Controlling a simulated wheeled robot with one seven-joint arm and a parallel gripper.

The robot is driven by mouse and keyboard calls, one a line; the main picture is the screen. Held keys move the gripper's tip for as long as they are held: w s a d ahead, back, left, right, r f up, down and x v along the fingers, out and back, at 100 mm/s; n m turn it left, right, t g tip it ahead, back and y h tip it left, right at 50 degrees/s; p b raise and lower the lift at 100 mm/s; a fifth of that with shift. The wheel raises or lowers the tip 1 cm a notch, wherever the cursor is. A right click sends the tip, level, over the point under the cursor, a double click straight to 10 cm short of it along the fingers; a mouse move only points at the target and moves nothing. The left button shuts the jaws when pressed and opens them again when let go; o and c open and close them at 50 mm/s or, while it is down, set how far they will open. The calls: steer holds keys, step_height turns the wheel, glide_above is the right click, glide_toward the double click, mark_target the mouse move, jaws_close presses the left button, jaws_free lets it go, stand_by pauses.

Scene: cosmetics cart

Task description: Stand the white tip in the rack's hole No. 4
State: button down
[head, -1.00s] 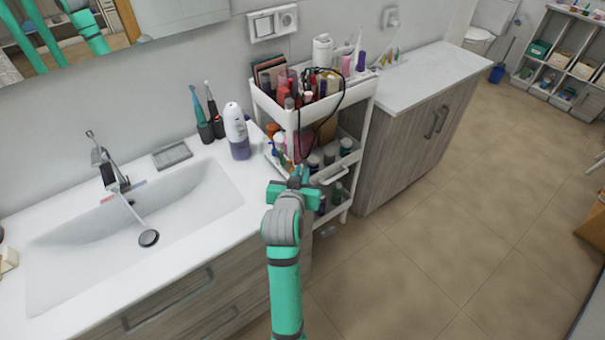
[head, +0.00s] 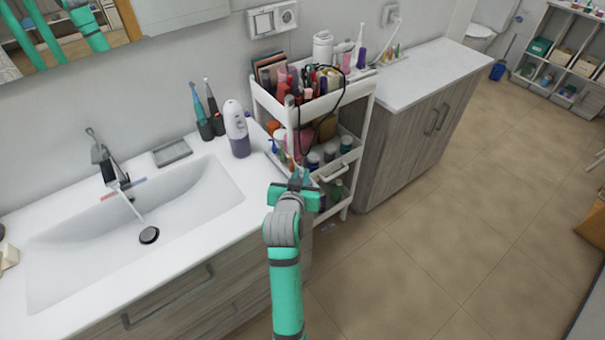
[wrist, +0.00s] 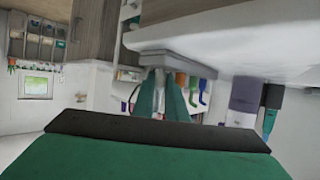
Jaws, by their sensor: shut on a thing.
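My gripper (head: 300,177) is in front of the cart, just right of the counter's corner. In the wrist view, where the scene appears upside down, its fingers (wrist: 163,92) are shut on a pale, narrow thing, the white tip (wrist: 160,84). The tip is mostly hidden by the fingers. The rack (wrist: 178,62) is a grey-white slab close beyond the fingertips. Orange, green and blue tips stand in it, right of the fingers in that view. In the head view, these coloured tips are small, beside the counter's right edge. The rack's hole numbers are not readable.
The white cart (head: 262,100) is packed with cosmetics and has a hanging black cable. A white and purple bottle (head: 238,130) and two electric toothbrushes stand on the sink counter (head: 215,165). Another counter (head: 430,70) stands beyond the cart. The floor to the right is clear.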

steer(key=shift+f, duration=0.25)
steer(key=c, duration=1.7)
jaws_free()
steer(key=v, duration=1)
steer(key=shift+s+r, duration=0.2)
steer(key=shift+s, duration=0.1)
steer(key=shift+f, duration=0.1)
